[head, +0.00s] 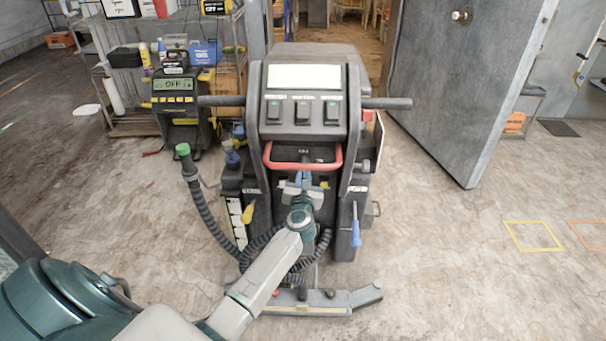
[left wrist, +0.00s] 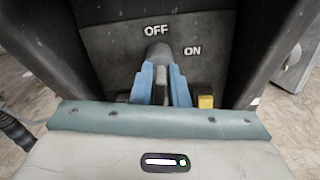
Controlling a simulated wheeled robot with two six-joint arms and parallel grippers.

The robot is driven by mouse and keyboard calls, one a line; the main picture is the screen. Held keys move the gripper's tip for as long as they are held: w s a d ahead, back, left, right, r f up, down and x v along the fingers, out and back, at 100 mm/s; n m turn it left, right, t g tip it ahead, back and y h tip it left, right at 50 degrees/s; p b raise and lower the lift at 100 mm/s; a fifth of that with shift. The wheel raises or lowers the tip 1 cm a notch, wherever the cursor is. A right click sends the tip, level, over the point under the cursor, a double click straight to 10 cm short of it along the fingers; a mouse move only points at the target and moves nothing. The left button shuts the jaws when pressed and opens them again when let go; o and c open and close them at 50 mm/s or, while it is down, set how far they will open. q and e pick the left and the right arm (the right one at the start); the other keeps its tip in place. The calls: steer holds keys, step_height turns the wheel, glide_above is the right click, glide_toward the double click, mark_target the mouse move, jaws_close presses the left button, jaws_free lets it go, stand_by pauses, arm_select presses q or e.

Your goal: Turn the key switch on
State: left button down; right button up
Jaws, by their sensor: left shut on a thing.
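The key switch (left wrist: 158,52) is a dark round-topped piece on the front panel of the floor machine (head: 305,115). In the left wrist view, the word OFF stands directly above it and ON to its upper right. The switch appears upright, below OFF. My left gripper (head: 304,178) reaches the machine's front below the red handle. In the left wrist view, its two blue fingers (left wrist: 161,78) are shut on the switch from both sides. The fingers hide the switch's lower part. My right gripper is not in view.
The red handle (head: 303,166) is just above my left gripper. Dark handlebars (head: 385,103) stick out at both sides. A corrugated hose (head: 207,212) hangs at the left. A large grey door (head: 460,80) stands open at the right. The floor in front at right is clear.

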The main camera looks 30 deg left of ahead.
arm_select(q)
steer(key=m+p, duration=0.4)
steer(key=m, duration=0.1)
steer(key=shift+w+d, duration=0.1)
steer(key=shift+d, duration=0.1)
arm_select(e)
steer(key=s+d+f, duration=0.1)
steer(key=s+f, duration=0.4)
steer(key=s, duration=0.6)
arm_select(q)
steer(key=shift+w+d+f+m+p, duration=0.1)
steer(key=shift+f+m+p, duration=0.1)
steer(key=shift+m+p, duration=1.25)
steer(key=shift+s+d+f+m+p, duration=0.15)
steer(key=shift+m+p, duration=0.6)
steer(key=shift+m, duration=1.35)
steer(key=shift+w+a+f+m+p, duration=0.1)
steer(key=shift+w+f+m+p, duration=0.1)
steer(key=shift+m+p, duration=1.25)
arm_select(e)
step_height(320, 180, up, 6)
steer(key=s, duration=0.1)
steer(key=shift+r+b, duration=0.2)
steer(key=shift+b, duration=0.15)
arm_select(q)
steer(key=shift+m, duration=0.4)
steer(key=c, duration=1.5)
jaws_free()
steer(key=v, duration=1.1)
